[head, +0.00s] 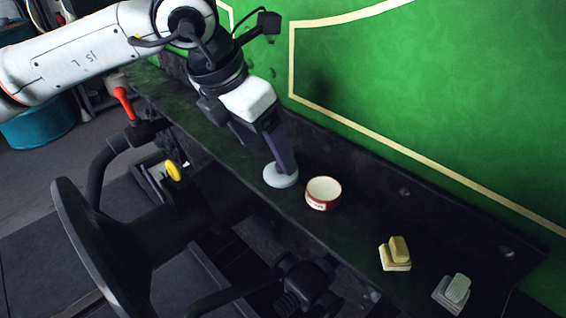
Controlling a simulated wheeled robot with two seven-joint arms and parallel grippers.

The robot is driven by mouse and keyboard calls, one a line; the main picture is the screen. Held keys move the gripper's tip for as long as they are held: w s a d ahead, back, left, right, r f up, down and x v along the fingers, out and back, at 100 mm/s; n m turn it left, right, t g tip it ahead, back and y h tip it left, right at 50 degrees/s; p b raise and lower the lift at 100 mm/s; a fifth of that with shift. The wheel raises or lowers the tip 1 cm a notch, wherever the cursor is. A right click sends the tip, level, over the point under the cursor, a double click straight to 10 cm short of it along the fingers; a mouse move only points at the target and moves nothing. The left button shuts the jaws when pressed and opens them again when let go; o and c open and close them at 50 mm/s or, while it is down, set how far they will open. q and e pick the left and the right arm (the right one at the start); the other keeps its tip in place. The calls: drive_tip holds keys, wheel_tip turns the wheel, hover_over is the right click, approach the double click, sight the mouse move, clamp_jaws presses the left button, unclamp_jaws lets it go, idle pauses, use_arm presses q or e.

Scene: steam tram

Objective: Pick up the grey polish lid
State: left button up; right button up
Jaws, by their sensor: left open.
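The grey polish lid (280,179) is a pale round disc lying on the dark ledge in the middle of the head view. My left gripper (283,168) reaches down from the upper left, with its fingers right at the lid and covering part of its far edge. It is open; whether the fingers touch the lid cannot be told. The open polish tin (322,196), red and cream with a pale inside, stands just to the right of the lid. My right gripper is not in view.
A yellow brush-like block (396,255) and a grey one (455,292) lie further right along the ledge (360,238). A green panel (430,90) with cream lining rises behind. Dark pipes, a red-handled lever (124,101) and a yellow knob (173,170) stand in front.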

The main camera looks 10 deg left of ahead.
sight(277, 167)
use_arm(q)
drive_tip(key=x, duration=0.6)
drive_tip(key=shift+w+d+f+p, duration=0.15)
drive_tip(key=shift+w+f+p, duration=0.05)
drive_tip(key=shift+w+p, duration=0.1)
drive_tip(key=c, duration=1.1)
